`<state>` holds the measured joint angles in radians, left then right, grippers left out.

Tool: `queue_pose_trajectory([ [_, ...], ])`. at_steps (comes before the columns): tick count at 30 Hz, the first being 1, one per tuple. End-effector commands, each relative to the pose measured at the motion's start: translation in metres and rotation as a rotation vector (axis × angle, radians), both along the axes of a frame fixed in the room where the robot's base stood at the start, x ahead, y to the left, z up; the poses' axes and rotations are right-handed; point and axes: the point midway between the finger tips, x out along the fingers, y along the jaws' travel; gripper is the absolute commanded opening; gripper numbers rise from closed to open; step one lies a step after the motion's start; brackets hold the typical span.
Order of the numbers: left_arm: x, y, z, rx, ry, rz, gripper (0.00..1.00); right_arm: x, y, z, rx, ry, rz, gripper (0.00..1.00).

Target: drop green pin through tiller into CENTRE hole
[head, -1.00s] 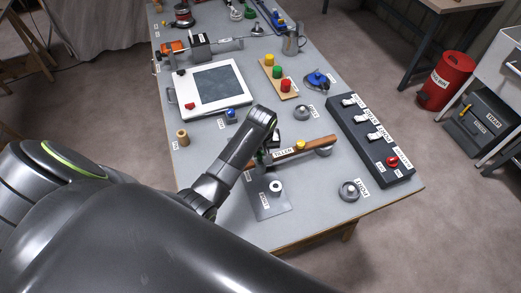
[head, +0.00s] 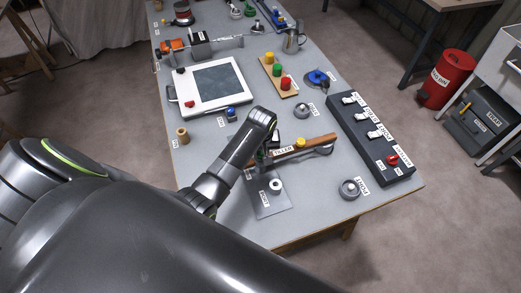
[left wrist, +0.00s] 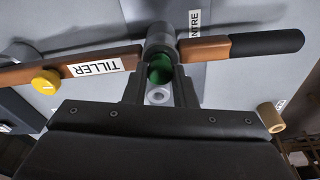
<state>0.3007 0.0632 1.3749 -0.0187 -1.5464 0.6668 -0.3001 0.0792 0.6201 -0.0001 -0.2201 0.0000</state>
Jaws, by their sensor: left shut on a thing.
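The tiller (head: 318,141) is a brown wooden bar with a label and a yellow knob (head: 300,143). It also shows in the left wrist view (left wrist: 205,50), with a black grip at its right and a metal collar (left wrist: 160,38). My left gripper (head: 262,155) is shut on the green pin (left wrist: 160,70), which sits close against the collar in the left wrist view. I cannot tell how far the pin is in. A label reading CENTRE (left wrist: 195,20) shows behind the collar. The hole itself is hidden. My right gripper is not in view.
A grey plate with a white ring (head: 275,186) lies just in front of the tiller. A round metal fitting (head: 349,189) stands at the PORT label, another (head: 302,110) farther back. A black switch panel (head: 370,140) lines the right edge.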

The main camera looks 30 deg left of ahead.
Motion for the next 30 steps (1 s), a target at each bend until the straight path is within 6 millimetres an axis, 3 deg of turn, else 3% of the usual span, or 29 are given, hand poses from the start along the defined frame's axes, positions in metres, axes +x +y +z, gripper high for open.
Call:
queue_pose_trajectory([
  [5,0.0000,-0.0001,0.0001,0.000,0.000,0.000,0.02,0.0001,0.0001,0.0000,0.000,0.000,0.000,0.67],
  [6,0.0000,-0.0001,0.0001,0.000,0.000,0.000,0.27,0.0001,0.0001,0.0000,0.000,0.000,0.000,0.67],
  [11,0.0000,-0.0001,0.0001,0.000,0.000,0.000,0.47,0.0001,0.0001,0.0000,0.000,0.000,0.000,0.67],
  [17,0.0000,-0.0001,0.0001,0.000,0.000,0.000,0.49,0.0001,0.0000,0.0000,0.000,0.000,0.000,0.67],
  [22,0.0000,0.0000,0.0000,0.000,0.000,0.000,0.68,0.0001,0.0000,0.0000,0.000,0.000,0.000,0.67],
  [30,0.0000,0.0000,0.0001,0.000,0.000,0.000,0.68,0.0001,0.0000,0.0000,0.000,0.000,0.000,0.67],
])
